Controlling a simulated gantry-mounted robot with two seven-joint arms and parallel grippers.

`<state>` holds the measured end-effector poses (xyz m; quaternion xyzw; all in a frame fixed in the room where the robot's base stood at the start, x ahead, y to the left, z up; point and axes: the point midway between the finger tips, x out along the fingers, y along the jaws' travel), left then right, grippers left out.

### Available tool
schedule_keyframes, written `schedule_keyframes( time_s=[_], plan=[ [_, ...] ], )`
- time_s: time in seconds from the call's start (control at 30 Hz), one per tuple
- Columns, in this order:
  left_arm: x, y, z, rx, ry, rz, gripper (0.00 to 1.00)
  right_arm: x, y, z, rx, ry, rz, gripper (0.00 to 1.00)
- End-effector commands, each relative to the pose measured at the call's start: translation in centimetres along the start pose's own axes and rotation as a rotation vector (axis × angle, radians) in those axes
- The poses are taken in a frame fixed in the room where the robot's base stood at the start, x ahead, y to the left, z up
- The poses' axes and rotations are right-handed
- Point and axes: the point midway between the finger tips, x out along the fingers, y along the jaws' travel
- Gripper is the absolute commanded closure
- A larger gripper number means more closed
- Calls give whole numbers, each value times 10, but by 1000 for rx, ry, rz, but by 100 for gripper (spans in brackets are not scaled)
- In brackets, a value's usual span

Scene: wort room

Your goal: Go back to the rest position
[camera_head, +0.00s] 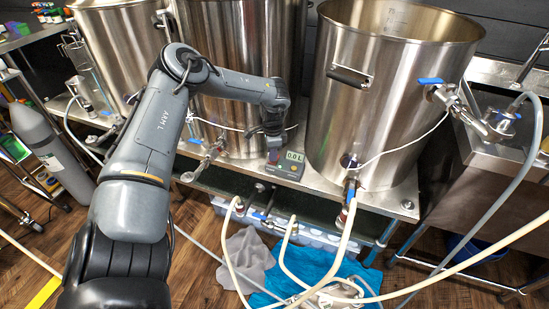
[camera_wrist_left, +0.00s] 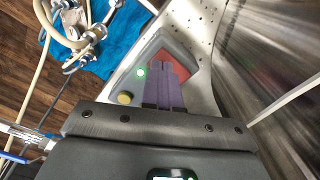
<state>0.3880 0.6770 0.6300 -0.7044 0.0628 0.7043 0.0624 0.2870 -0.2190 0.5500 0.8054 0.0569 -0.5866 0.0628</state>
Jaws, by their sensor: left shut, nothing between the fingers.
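My left arm (camera_head: 140,190) reaches in from the left of the head view and bends down between two steel kettles. My left gripper (camera_head: 273,153) points down just beside a small control box (camera_head: 291,168) with a "0.0 L" display on the steel stand. In the left wrist view, the purple fingers of the gripper (camera_wrist_left: 164,85) lie together, shut and empty. They overlap the grey box (camera_wrist_left: 181,48) with its red face and lit green light. Whether the fingertips touch the box I cannot tell. My right gripper is in neither view.
A large kettle (camera_head: 385,100) with blue-handled valves stands right of the gripper, another kettle (camera_head: 245,60) behind it. Cream hoses (camera_head: 285,255) run below the stand over a blue cloth (camera_head: 318,268). A grey gas cylinder (camera_head: 50,150) stands at the left.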

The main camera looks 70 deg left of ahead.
Motion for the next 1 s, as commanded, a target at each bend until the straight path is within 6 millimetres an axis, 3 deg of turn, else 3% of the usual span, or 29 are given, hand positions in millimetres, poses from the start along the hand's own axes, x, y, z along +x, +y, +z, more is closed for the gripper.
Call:
schedule_keyframes(
  time_s=[0.43, 1.0],
  plan=[
    [-46, 0, 0, -1, 1, 0, 100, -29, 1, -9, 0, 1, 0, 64],
    [-51, -7, -4, 0, 0, -7, 100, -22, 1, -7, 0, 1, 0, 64]
  ],
)
